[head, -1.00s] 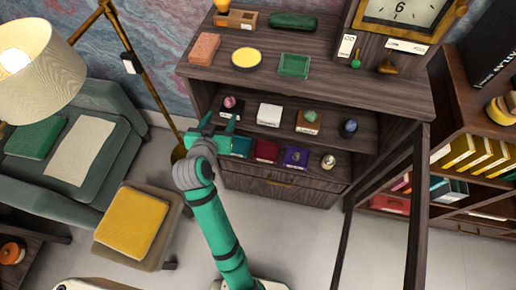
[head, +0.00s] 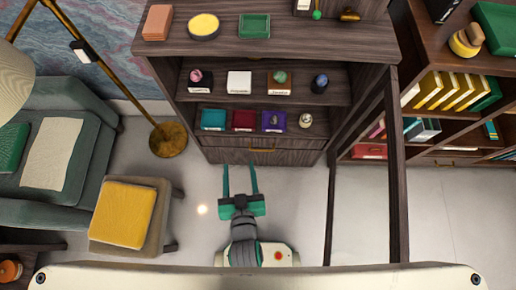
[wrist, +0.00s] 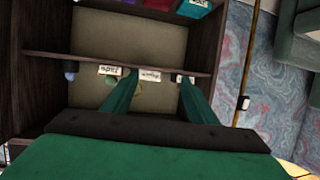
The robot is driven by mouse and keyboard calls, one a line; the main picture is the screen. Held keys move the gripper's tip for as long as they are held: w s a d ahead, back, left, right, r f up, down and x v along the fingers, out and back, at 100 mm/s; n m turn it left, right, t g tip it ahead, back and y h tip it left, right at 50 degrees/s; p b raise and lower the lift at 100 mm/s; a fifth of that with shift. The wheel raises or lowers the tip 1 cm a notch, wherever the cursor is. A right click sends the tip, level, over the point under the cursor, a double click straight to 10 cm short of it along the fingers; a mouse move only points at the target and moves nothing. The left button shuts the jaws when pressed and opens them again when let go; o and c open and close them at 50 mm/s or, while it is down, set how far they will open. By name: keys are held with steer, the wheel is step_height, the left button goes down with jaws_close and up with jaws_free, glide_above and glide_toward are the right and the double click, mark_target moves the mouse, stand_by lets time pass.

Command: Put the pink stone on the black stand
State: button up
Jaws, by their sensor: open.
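The pink stone (head: 196,76) sits on the small black stand (head: 201,87), at the left end of the cabinet's upper open shelf in the head view. The stand has a white label on its front. My gripper (head: 240,168) is open and empty, below and in front of the cabinet, well apart from the stone. In the wrist view, my two green fingers (wrist: 160,78) are spread, with the labelled stand fronts beyond them. The stone cannot be made out there.
On the same shelf stand an empty white stand (head: 239,82), a green stone (head: 280,76) on a brown stand, and a dark blue object (head: 319,83). Coloured boxes (head: 243,120) line the shelf below. An open door frame (head: 397,170) stands at right. Floor around my gripper is clear.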

steer(key=s+d+r+h, duration=0.1)
steer(key=s+d+r, duration=0.1)
steer(key=s, duration=0.4)
steer(key=s+d+r+m+t, duration=0.1)
steer(key=s+d+r, duration=0.2)
steer(key=s, duration=0.3)
steer(key=shift+d+r+h, duration=0.15)
steer(key=shift+d+h, duration=0.25)
